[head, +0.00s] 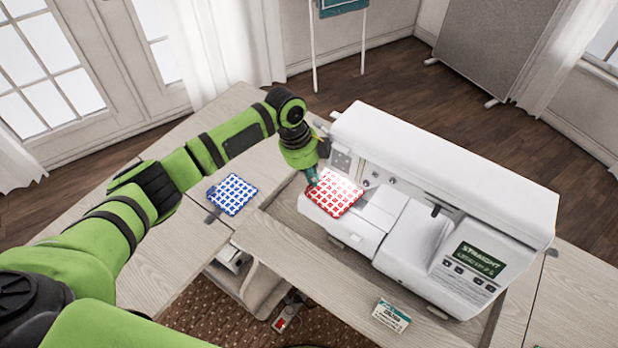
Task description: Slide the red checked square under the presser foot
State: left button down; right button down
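The red checked square (336,194) lies flat at the left end of the white sewing machine (440,190), on its bed. My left gripper (313,181) points down at the square's upper left edge, with its fingertips at or very near the cloth. The fingers are small and partly hidden by the wrist, so I cannot tell whether they are open or shut on it. The presser foot is not clearly visible; the machine's head and my arm hide that area. My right gripper is not in view.
A blue checked square (232,194) lies on the cabinet top left of the machine. A small labelled card or box (391,316) is on the front ledge. A foot pedal (287,318) sits on the carpet below. The machine's tall body stands right of my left gripper.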

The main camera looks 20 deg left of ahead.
pick_arm(q)
jog(key=shift+w+d+b, duration=0.15)
jog(key=shift+w+b, duration=0.15)
jog(key=shift+w, duration=0.2)
jog(key=shift+w+d+r, duration=0.1)
jog(key=shift+w+d, duration=0.1)
jog(key=shift+w, duration=0.25)
jog(key=c, duration=1.4)
grip_release()
jog(key=shift+o, duration=0.2)
jog(key=shift+w, duration=0.15)
